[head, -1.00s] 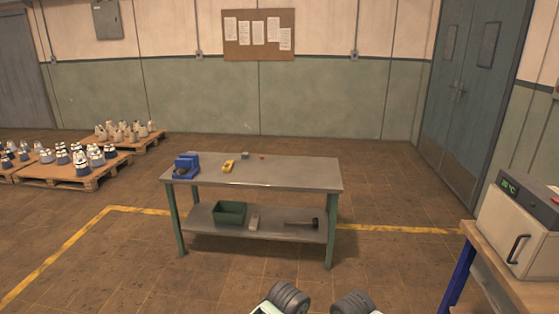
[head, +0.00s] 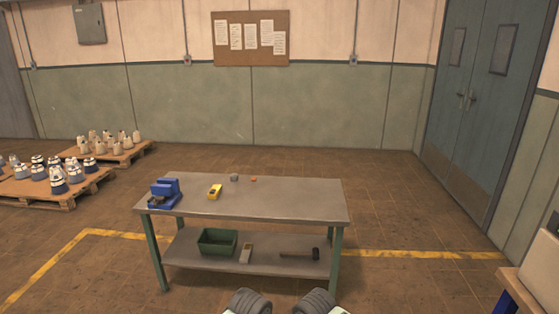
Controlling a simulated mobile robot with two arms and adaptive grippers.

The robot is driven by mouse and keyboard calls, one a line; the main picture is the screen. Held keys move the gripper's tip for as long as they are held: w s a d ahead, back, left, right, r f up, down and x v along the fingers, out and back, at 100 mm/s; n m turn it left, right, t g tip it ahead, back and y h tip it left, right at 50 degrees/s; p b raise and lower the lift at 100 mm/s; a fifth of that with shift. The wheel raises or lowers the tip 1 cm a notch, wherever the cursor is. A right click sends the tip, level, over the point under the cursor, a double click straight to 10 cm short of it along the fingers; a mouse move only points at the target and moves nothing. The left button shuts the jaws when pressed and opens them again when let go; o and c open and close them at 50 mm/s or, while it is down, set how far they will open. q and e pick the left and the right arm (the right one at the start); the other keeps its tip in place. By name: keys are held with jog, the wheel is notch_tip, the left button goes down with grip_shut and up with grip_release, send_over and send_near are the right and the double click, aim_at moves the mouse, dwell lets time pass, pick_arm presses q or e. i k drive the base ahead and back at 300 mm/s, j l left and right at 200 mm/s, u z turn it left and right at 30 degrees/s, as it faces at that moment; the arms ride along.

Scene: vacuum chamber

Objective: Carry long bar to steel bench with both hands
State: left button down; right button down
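The steel bench (head: 290,202) stands ahead of me in the head view, with a grey metal top and green legs. A blue vise (head: 164,193) sits at its left end. A yellow tool (head: 215,191) and two small items lie near its back edge, and the right half of the top is bare. I see no long bar in this view. Only dark ribbed parts of my two arms show at the bottom edge. Neither gripper can be seen, so what they hold is hidden.
The bench's lower shelf holds a green bin (head: 217,242), a small block (head: 246,253) and a hammer (head: 300,254). A wooden-topped table (head: 527,290) is close at lower right. Floor around the bench is clear.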

aim_at(268, 197)
jog(key=i, duration=2.4)
jog(key=i+u, duration=0.15)
jog(key=i, duration=0.4)
jog(key=i+l+u, duration=0.15)
jog(key=i, duration=0.35)
